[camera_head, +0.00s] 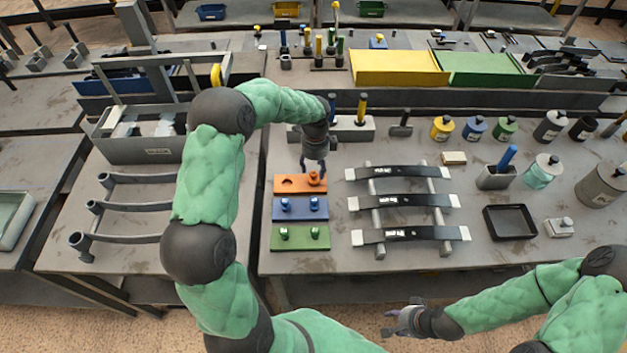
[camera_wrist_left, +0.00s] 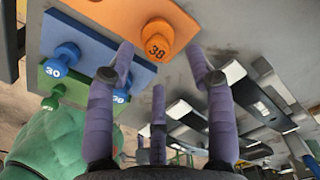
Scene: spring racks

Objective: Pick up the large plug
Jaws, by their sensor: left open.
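The large plug is orange with "38" on its top (camera_head: 315,179) and stands at the right end of an orange block (camera_head: 288,188); the block has an empty hole at its left. The plug also shows in the left wrist view (camera_wrist_left: 157,38), just beyond and between my fingertips. My left gripper (camera_head: 312,168) is open and empty, close above the plug; its purple fingers are spread in the wrist view (camera_wrist_left: 162,66). I cannot see any contact. My right gripper (camera_head: 399,318) hangs in front of the table's front edge, away from the plugs; its finger opening is unclear.
A blue block (camera_head: 300,215) and a green block (camera_head: 300,243) with smaller plugs lie in front of the orange one. Black leaf springs (camera_head: 404,201) on a grey rack stand to the right. A hammer and a blue-handled tool in a holder (camera_head: 346,132) stand behind.

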